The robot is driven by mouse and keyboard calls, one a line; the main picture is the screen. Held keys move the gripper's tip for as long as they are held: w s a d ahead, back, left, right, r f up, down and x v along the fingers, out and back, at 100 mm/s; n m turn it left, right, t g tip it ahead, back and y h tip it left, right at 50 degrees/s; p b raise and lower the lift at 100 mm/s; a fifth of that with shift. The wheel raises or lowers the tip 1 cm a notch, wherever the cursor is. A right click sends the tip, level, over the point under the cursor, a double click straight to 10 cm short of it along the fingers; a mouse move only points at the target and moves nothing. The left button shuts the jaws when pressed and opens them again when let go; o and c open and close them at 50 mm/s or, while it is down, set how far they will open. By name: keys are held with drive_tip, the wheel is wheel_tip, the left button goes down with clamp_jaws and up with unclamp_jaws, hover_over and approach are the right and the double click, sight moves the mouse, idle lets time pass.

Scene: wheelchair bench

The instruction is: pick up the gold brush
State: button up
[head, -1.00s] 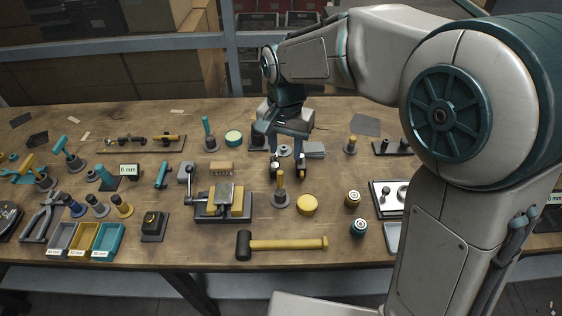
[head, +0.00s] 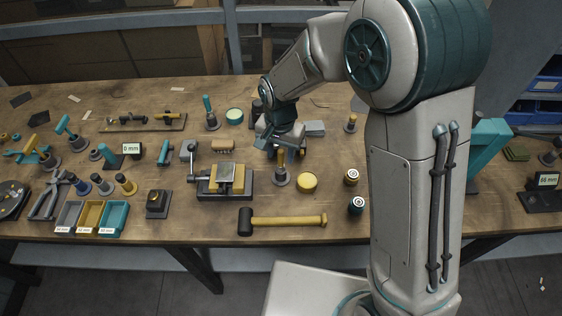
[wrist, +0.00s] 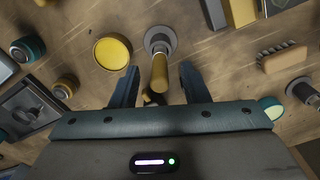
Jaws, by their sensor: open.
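An upright gold handle on a round grey base (head: 281,167), which I take for the gold brush, stands on the bench in the head view. In the wrist view its gold handle (wrist: 160,74) points toward the camera, with the grey base (wrist: 160,38) beyond it. My gripper (head: 285,152) is just behind the handle in the head view. In the wrist view my gripper (wrist: 158,80) is open, its two fingers apart on either side of the handle. I cannot tell how deep the handle sits between them. No bristles show on it.
A yellow round tin (head: 307,182) stands close to its right. A vise (head: 225,180) stands to the left and a mallet (head: 290,220) lies in front. A tan bristled block (head: 222,145) lies behind the vise. Another gold handle (head: 351,122) stands at the back right.

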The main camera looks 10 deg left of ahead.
drive_tip(key=shift+f, duration=1.1)
clamp_jaws()
drive_tip(key=shift+r, duration=0.1)
drive_tip(key=shift+r, duration=0.55)
wheel_tip(320, 180, up, 2)
drive_tip(key=shift+r+b, duration=0.2)
drive_tip(key=shift+b, duration=0.2)
drive_tip(key=w+d+r+b, duration=0.1)
drive_tip(key=w+d+r, duration=0.4)
drive_tip(key=d, duration=0.5)
wheel_tip(320, 180, up, 2)
drive_tip(key=shift+w+d+r+b, duration=0.15)
drive_tip(key=shift+w+d+b, duration=0.1)
drive_tip(key=shift+b, duration=0.1)
